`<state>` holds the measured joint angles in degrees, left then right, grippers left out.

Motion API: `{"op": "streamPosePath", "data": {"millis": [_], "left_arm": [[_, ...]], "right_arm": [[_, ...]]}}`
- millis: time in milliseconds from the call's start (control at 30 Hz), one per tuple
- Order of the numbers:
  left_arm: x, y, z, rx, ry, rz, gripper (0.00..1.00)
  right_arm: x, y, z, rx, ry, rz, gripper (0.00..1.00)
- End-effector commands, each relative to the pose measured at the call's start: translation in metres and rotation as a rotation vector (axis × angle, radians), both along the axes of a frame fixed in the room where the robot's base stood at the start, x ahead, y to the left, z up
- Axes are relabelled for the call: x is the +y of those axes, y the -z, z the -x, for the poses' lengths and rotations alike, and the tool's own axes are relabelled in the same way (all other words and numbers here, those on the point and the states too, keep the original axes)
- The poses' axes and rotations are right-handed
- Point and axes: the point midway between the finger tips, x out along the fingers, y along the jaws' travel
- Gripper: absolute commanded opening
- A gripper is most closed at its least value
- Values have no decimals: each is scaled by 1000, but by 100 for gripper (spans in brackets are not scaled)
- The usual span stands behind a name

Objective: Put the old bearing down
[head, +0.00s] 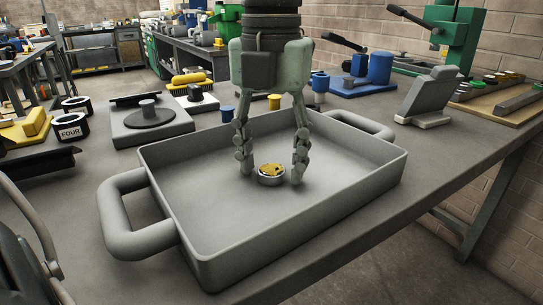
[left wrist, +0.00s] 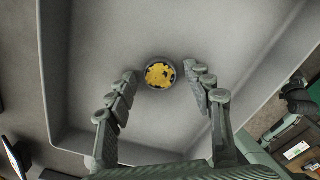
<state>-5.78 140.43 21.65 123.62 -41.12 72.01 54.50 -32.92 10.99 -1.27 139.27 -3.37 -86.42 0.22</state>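The old bearing (head: 271,174), a small metal ring with a patchy yellow face, lies flat on the floor of a grey tray (head: 300,222) with two side handles. My left gripper (head: 272,180) points down into the tray, with one finger on each side of the bearing. In the left wrist view the bearing (left wrist: 160,74) sits between the two fingertips (left wrist: 163,84), with a visible gap on both sides. The left gripper is open and does not appear to touch the bearing. My right gripper is not in view.
The tray stands on a grey workbench (head: 432,165). Behind it are a grey plate with a round dark disc (head: 150,117) and blue and yellow cylinders. A grey stand (head: 430,97) is at right. Black rings, one marked FOUR (head: 71,130), are at left. The tray floor around the bearing is clear.

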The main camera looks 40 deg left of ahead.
Motion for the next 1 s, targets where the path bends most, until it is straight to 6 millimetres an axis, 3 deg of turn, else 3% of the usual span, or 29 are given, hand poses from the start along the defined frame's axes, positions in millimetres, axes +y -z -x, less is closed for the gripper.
{"op": "streamPosePath", "data": {"millis": [400,800,1000], "left_arm": [[0,-6,0,0,0,0,53],[0,-92,-1,-4,-1,0,53],[0,-117,0,-1,-1,0,53]], "right_arm": [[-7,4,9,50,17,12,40],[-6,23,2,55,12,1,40],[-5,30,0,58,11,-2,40]]}}
